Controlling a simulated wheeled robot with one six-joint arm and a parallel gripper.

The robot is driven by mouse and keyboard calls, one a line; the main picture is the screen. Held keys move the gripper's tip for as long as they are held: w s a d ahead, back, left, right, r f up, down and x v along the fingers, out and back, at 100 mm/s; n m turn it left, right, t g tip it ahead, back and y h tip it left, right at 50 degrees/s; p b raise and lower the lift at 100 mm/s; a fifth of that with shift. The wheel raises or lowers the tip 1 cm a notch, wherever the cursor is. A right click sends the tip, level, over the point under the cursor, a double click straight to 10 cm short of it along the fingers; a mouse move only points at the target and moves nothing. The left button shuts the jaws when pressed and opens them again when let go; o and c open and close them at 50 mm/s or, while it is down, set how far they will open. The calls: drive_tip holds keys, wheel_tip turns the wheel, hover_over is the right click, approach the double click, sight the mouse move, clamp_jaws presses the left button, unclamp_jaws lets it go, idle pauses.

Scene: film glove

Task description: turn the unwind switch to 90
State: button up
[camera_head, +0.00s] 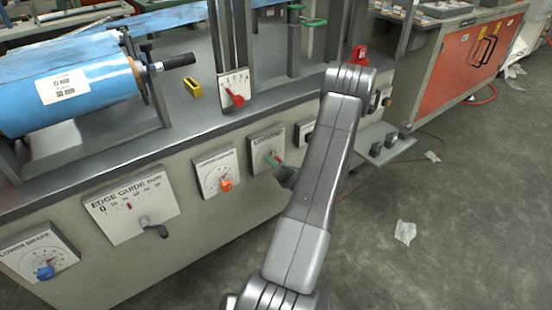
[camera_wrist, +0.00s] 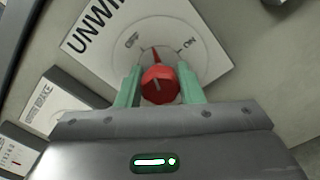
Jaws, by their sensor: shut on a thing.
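The unwind switch is a red knob (camera_wrist: 158,84) on a white plate (camera_wrist: 207,62) marked UNWIND, with a dial lettered at two places, one reading ON. Its narrow pointer stands between the two letterings, a little nearer the left one in the wrist view. My gripper (camera_wrist: 159,80) is shut on the knob, with one green finger on each side. In the head view the plate (camera_head: 262,139) is on the machine's front, and my gripper (camera_head: 277,162) reaches it from the right. My wrist hides part of the plate there.
An orange-knobbed dial (camera_head: 226,185) is close on the left, then the edge guide panel (camera_head: 125,215) with its grey handle and a blue-knobbed dial (camera_head: 45,271). A red lever plate (camera_head: 236,94) stands above. The floor (camera_head: 460,230) at right is mostly open.

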drive_tip(key=m+p, duration=0.3)
drive_tip(key=m, duration=0.3)
drive_tip(key=m+p, duration=0.3)
drive_tip(key=m, duration=0.3)
drive_tip(key=shift+f+m, duration=0.1)
drive_tip(key=shift+m, duration=0.3)
idle(0.3)
drive_tip(key=o, duration=1)
drive_tip(key=shift+c, duration=0.2)
drive_tip(key=shift+d, duration=0.1)
drive_tip(key=p+v, duration=0.1)
drive_tip(key=v, duration=1.2)
drive_tip(key=shift+s+d, duration=0.2)
drive_tip(key=shift+s, duration=0.15)
